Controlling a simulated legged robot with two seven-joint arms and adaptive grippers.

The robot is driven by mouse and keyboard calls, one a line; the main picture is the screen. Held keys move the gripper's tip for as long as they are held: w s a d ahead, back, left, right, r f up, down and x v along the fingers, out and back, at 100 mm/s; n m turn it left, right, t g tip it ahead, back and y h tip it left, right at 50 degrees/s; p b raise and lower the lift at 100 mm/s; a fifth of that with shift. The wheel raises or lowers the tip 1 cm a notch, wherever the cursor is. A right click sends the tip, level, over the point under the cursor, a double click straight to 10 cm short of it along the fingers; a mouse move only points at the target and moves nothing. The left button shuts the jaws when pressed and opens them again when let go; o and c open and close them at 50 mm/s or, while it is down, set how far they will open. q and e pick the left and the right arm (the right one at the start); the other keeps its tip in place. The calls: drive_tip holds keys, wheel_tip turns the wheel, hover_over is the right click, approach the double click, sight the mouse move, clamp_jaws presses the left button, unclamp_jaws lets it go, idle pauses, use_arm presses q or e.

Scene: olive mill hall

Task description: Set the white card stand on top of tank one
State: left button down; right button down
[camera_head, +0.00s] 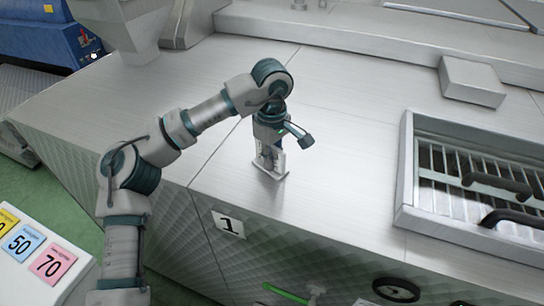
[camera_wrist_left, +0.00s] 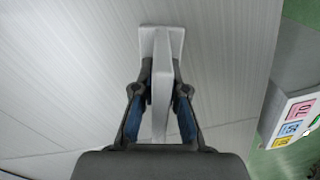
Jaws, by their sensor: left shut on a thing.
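The white card stand (camera_head: 280,171) is upright over the steel top of tank one (camera_head: 225,165), near the front edge and just behind the label "1" (camera_head: 229,224). My left gripper (camera_head: 270,155) points down and is shut on the stand. In the left wrist view the fingers (camera_wrist_left: 161,90) close on both sides of the upright part of the card stand (camera_wrist_left: 161,45), and its flat base shows beyond them. The base is at or very close to the tank top; I cannot tell for sure whether it touches. My right gripper is not in view.
A framed grate opening (camera_head: 407,170) with dark bars lies to the right, and a grey block (camera_head: 471,82) behind it. A white board (camera_head: 30,270) with coloured number cards is at lower left. Tank top around the stand is clear. A dark handwheel (camera_head: 396,290) is below the front edge.

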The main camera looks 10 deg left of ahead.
use_arm(q)
drive_tip(key=shift+s+a, duration=0.1)
drive_tip(key=shift+a, duration=0.05)
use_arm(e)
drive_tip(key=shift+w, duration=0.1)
use_arm(q)
drive_tip(key=c, duration=1.2)
unclamp_jaws()
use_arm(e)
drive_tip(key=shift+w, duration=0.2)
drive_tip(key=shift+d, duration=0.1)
